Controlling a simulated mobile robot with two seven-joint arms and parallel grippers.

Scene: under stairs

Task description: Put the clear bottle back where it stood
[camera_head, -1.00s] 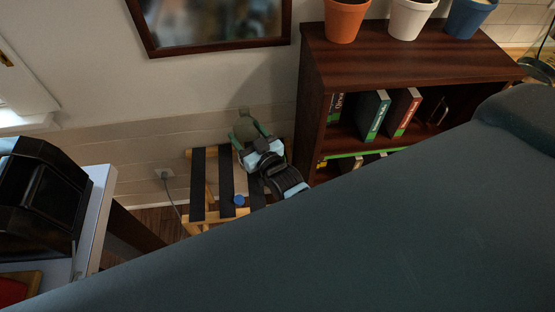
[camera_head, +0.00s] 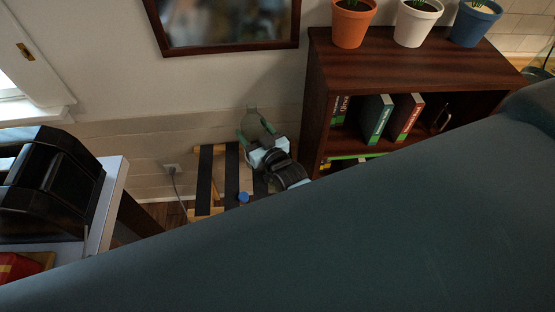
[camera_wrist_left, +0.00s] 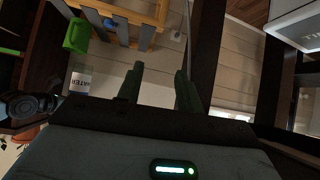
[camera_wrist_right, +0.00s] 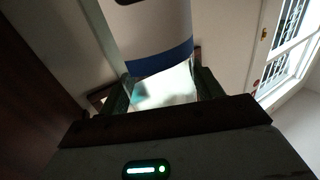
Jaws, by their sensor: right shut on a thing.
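The clear bottle (camera_head: 252,119) is in my right gripper (camera_head: 258,141), above the slatted rack (camera_head: 203,170) and in front of the wall in the head view. In the right wrist view the bottle (camera_wrist_right: 155,45) has a white label with a blue band, and the fingers (camera_wrist_right: 160,92) are shut around its clear part. The left wrist view shows a bottle's WATER label (camera_wrist_left: 80,84). My left gripper (camera_wrist_left: 159,82) is open, with nothing between its fingers. It is not seen in the head view. My arm hides part of the rack.
A blue cap (camera_head: 243,197) shows at the rack. A dark wooden bookcase (camera_head: 420,50) stands close on the right, with several books and pots. A white table (camera_head: 108,190) with a black device is on the left. A green object (camera_wrist_left: 77,35) is near the rack.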

